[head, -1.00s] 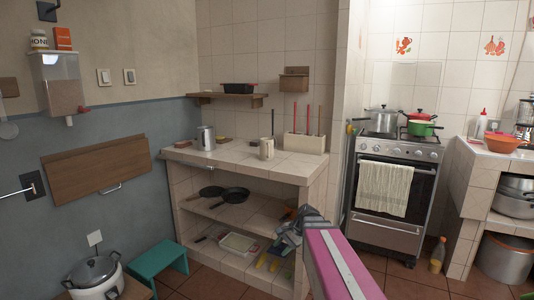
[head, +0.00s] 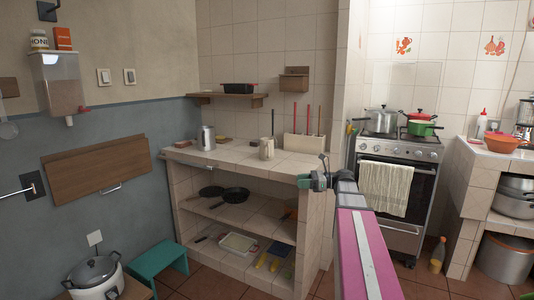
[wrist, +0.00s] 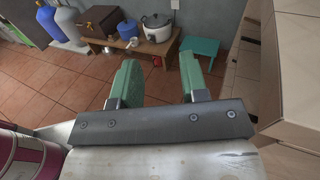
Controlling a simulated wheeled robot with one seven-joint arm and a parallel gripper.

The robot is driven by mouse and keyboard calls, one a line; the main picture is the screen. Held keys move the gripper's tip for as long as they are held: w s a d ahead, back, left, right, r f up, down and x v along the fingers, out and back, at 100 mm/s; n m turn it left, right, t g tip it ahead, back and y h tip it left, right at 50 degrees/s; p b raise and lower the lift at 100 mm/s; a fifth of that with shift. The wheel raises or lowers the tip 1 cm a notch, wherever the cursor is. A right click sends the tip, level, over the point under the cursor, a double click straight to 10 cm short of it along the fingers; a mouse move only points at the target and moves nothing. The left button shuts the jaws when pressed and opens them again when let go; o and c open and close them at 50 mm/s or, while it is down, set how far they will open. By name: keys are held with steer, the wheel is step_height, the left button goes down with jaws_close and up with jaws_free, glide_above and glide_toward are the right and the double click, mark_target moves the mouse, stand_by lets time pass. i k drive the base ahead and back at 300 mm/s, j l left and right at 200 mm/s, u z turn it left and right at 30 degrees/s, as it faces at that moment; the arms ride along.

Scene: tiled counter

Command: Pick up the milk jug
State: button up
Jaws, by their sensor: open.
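A cream jug (head: 266,148) stands upright on the tiled counter (head: 228,157). A grey metallic pitcher (head: 206,138) stands further left on the same counter. I cannot tell for certain which of the two is the milk jug. My gripper (head: 313,174) is at the counter's right front corner, to the right of both and apart from them. In the wrist view my gripper (wrist: 159,65) has its two green fingers spread with nothing between them. Neither jug shows in the wrist view.
A utensil box (head: 303,144) stands behind the cream jug. Small items lie near the pitcher. Shelves below hold dark pans (head: 235,194) and trays. A stove (head: 398,185) with pots stands to the right. The counter's front middle is clear.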

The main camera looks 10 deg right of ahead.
mark_target(266, 144)
steer(key=i, duration=1)
